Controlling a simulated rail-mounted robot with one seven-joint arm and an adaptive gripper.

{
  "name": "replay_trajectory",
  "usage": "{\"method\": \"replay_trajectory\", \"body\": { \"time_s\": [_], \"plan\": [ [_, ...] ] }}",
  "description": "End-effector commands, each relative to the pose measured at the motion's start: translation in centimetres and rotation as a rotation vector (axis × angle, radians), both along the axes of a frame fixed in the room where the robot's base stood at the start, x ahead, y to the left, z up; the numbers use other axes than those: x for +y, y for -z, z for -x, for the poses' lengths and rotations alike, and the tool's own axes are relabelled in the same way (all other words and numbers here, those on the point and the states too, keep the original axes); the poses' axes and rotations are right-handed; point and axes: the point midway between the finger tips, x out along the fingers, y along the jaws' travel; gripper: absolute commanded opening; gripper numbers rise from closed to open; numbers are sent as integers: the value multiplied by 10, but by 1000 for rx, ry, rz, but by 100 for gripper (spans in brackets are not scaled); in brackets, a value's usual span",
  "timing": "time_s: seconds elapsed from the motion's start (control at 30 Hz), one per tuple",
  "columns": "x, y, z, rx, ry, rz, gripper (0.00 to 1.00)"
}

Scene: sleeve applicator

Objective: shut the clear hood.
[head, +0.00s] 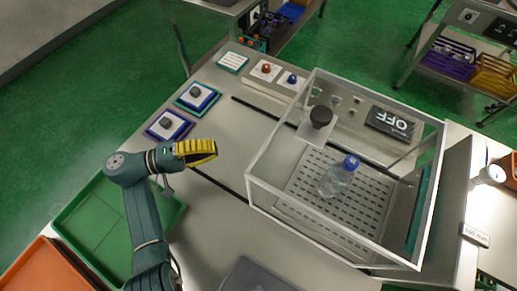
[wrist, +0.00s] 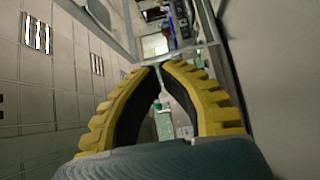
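The clear hood (head: 347,222) is a white-framed transparent box at the right of the bench in the head view. Inside its outline I see a clear bottle (head: 336,180) with a blue cap, upright on a perforated plate (head: 300,190). A black round knob (head: 320,116) shows near the hood's far left part; I cannot tell what it is fixed to. My gripper (head: 214,150), with yellow ribbed fingers, is left of the hood, apart from it. In the wrist view its fingertips (wrist: 161,65) come together with no object held. The hood is not clearly recognisable there.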

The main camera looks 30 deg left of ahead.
Motion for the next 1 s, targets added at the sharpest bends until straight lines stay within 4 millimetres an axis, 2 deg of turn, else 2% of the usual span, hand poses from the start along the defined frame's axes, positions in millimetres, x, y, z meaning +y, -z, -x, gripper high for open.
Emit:
{"method": "replay_trajectory", "body": {
  "time_s": [0.17, 0.53, 0.73, 1.0],
  "plan": [
    [-17, -1, -15, -1, 4, -1, 0],
    [-74, -1, -72, -2, 4, -1, 0],
    [-104, -2, -70, 0, 2, 0, 0],
    [-110, -2, -69, -1, 0, -1, 0]
  ]
}}
